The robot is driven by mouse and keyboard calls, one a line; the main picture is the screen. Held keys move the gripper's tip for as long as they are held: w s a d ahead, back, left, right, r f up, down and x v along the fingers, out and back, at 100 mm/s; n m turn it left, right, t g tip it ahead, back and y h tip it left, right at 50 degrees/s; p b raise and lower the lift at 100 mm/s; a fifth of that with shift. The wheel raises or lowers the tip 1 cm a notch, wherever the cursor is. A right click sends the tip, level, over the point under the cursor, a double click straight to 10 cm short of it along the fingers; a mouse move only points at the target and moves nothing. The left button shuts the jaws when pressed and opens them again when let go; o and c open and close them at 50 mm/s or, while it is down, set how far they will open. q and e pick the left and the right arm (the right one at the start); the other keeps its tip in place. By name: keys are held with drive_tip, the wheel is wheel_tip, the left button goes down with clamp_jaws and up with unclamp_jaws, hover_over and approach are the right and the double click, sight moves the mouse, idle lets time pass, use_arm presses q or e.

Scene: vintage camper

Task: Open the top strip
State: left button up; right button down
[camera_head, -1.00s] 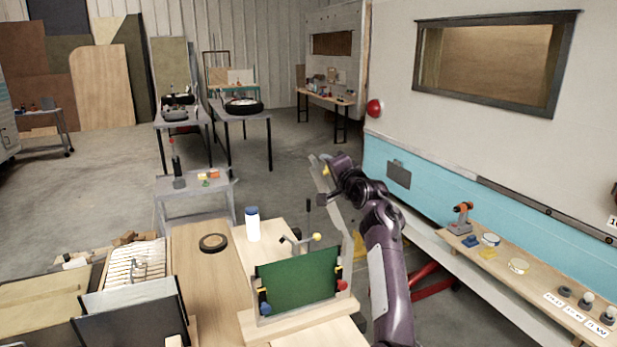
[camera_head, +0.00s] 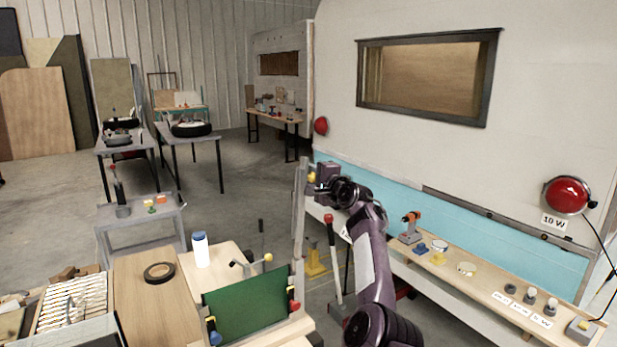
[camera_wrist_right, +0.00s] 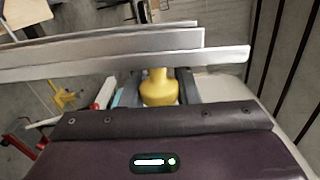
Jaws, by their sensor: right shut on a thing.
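My right gripper (camera_head: 318,180) is shut on a yellow knob, which shows in the wrist view (camera_wrist_right: 160,88) between the two fingers. The knob sits against a long grey strip (camera_wrist_right: 120,62), which runs across the wrist view. In the head view a grey strip (camera_head: 300,215) stands nearly upright just left of the gripper. Its lower end is hidden behind the stand with the green panel. Another grey trim strip with dark screws (camera_head: 480,228) runs along the camper wall above the blue panel (camera_head: 500,248). My left gripper is not in view.
A green panel (camera_head: 245,303) on a wooden stand is in front, with a white bottle (camera_head: 201,250) behind it. A shelf (camera_head: 480,283) along the camper wall holds small parts and an orange tool (camera_head: 410,227). A red lamp (camera_head: 567,194) is on the wall at right.

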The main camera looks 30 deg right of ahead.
drive_tip(key=c, duration=1.1)
unclamp_jaws()
drive_tip(key=shift+s, duration=0.1)
drive_tip(key=shift+s+f, duration=0.1)
drive_tip(key=shift+s, duration=0.15)
drive_tip(key=s+b, duration=0.3)
drive_tip(key=s, duration=0.4)
drive_tip(key=shift+d, duration=0.15)
